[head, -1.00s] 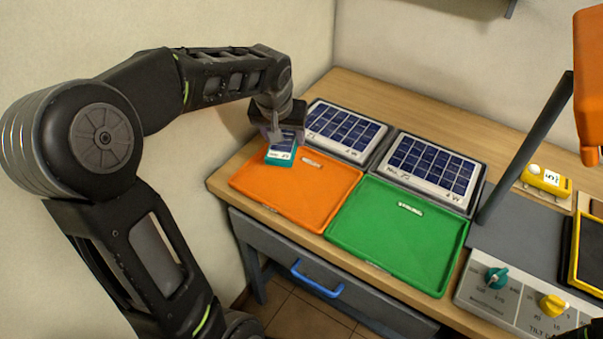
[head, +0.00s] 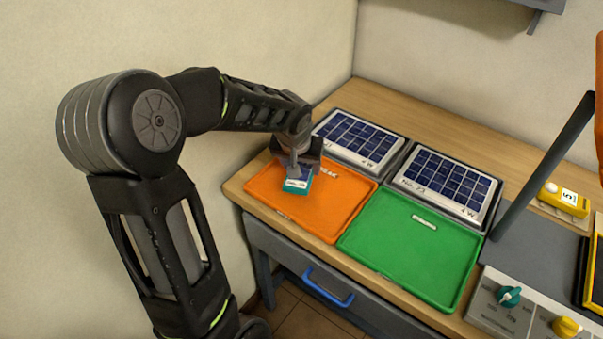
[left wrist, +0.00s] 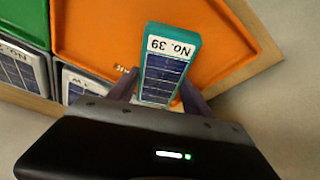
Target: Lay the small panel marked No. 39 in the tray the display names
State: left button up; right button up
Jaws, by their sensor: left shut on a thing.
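The small panel marked No. 39 (left wrist: 164,68) has a teal frame, blue cells and a white label. My left gripper (head: 294,170) is shut on it and holds it over the orange tray (head: 335,219). The panel also shows in the head view (head: 297,183), near the tray's back left part. I cannot tell whether it touches the tray floor. The green tray (head: 410,250) lies to the right of the orange one and is empty. Both trays carry a small label at the back, too small to read surely. My right gripper and the display's text are not in view.
Two larger panels in grey holders stand behind the trays, one (head: 357,137) at left and one marked No. 23 (head: 447,184) at right. A dark slanted post (head: 545,165) and a control box with knobs (head: 508,297) stand to the right. A wall is close at left.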

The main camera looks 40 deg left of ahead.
pick_arm(q)
jog(key=shift+f, duration=1.55)
jog(key=shift+f, duration=0.2)
jog(key=o, duration=1.7)
jog(key=shift+r, duration=0.1)
jog(key=shift+s+r, duration=0.1)
jog(key=shift+r, duration=0.25)
jog(key=v, duration=1.1)
jog(key=shift+s+d+r, duration=0.1)
jog(key=shift+r, duration=0.15)
